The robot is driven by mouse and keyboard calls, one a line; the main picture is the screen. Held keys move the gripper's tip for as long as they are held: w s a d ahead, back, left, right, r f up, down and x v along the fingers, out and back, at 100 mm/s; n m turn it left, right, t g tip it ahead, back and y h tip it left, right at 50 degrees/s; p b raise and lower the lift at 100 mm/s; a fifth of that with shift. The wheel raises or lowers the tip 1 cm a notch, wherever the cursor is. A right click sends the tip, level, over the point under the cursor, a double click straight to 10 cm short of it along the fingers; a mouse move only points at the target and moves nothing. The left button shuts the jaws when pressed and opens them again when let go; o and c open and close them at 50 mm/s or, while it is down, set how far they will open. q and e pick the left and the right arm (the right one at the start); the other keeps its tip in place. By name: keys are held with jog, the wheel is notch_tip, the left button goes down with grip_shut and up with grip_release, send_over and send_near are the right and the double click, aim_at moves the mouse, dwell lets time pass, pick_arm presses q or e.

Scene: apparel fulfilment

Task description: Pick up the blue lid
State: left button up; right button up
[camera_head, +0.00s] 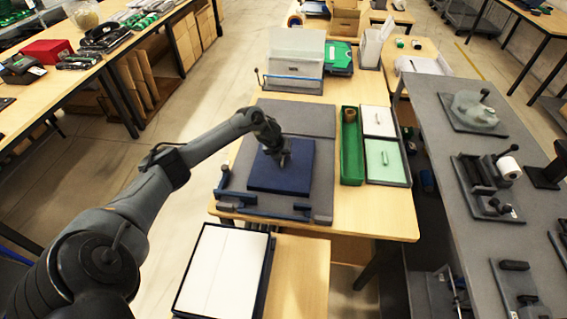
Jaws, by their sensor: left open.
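The blue lid (290,176) is a flat dark blue square lying on a grey board (316,125) on the wooden table. My left arm reaches in from the left, and its gripper (283,158) is over the far part of the lid, pointing down. The gripper is open, and the fingertips are small and dark in this view. I cannot tell whether they touch the lid. My right gripper is not in view.
Right of the board are a green tray (351,165) and a bin with a white lid (378,121) and a pale green lid (384,160). A black-edged tray with white panels (222,270) stands in front. A grey bench (444,130) stands at right.

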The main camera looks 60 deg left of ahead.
pick_arm(q)
grip_shut()
jog(key=shift+r, duration=0.2)
dwell(0.3)
